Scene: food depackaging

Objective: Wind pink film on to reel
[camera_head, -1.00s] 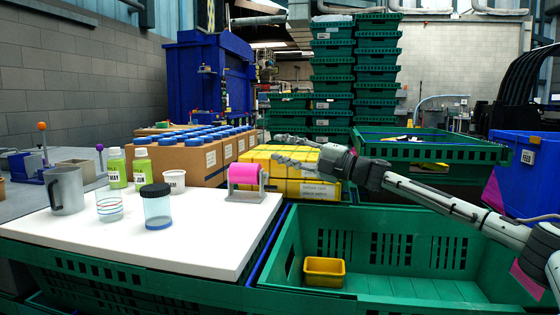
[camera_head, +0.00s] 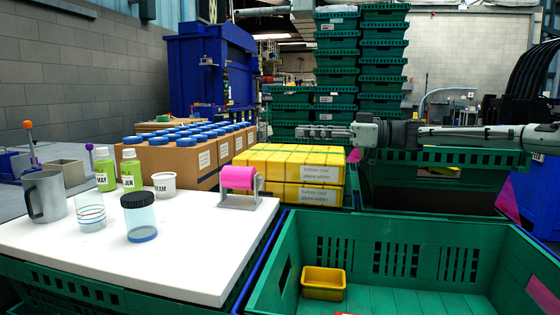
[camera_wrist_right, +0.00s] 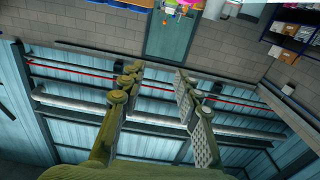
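A pink roll of film (camera_head: 238,177) sits on a small grey stand (camera_head: 241,202) at the right back corner of the white board. No loose end of film shows on it. Pink sheet-like patches (camera_head: 542,297) show at the right edge; I cannot tell what they are fixed to. My right gripper (camera_head: 312,131) is level, points left and hangs above the yellow boxes, up and to the right of the roll, apart from it. In the right wrist view its fingers (camera_wrist_right: 157,75) are apart with nothing between them. My left gripper is not in view.
The white board (camera_head: 180,275) holds a grey jug (camera_head: 45,195), green bottles (camera_head: 131,172), a white tub (camera_head: 164,183) and clear cups (camera_head: 140,217). Yellow boxes (camera_head: 320,172) stand behind the roll. A green crate (camera_head: 400,225) with a yellow bin (camera_head: 323,283) is at front right.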

